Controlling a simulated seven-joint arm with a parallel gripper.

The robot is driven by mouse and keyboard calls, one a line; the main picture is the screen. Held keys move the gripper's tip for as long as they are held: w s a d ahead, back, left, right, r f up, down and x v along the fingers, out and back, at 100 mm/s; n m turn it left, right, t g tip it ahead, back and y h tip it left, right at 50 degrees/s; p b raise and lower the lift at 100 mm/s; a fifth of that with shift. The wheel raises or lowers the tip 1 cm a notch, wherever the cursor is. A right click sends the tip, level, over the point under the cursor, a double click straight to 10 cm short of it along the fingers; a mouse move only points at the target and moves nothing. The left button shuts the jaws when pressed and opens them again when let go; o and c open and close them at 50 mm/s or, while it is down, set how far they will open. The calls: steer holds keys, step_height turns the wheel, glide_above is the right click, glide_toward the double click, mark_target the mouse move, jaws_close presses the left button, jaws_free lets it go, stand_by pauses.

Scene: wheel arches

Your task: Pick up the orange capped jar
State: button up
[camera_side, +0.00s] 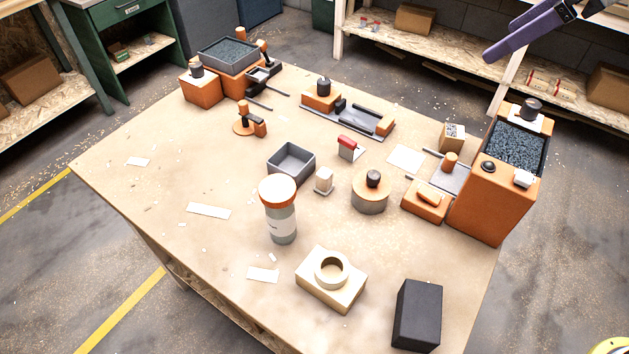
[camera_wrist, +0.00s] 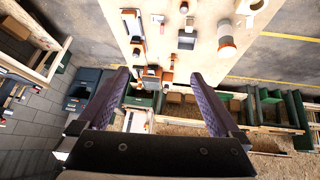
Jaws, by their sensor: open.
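The orange capped jar (camera_side: 281,224) stands upright on the table in the side view, with a wide orange cap over a white and grey body. In the wrist view it appears small near the top (camera_wrist: 227,42), right of centre and beyond my fingers. My gripper (camera_wrist: 160,88) shows two purple fingers spread wide apart with nothing between them. In the side view only part of my gripper (camera_side: 524,34) shows at the top right corner, high up and far from the jar.
A tall orange bin (camera_side: 495,195) stands at the right edge. The left front is mostly clear.

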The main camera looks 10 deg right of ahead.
steer(key=w+a+f+n+g, duration=0.1)
steer(key=w+a+f+n, duration=0.2)
steer(key=a, duration=0.6)
steer(key=n+g, duration=0.2)
steer(key=g, duration=0.1)
glide_toward(278, 189)
steer(key=shift+y, duration=0.3)
steer(key=x, duration=0.7)
steer(key=shift+d+f, duration=0.15)
steer(key=shift+d, duration=0.15)
steer(key=shift+x, duration=3.2)
steer(key=shift+w, duration=0.15)
steer(key=shift+c, duration=0.3)
jaws_close()
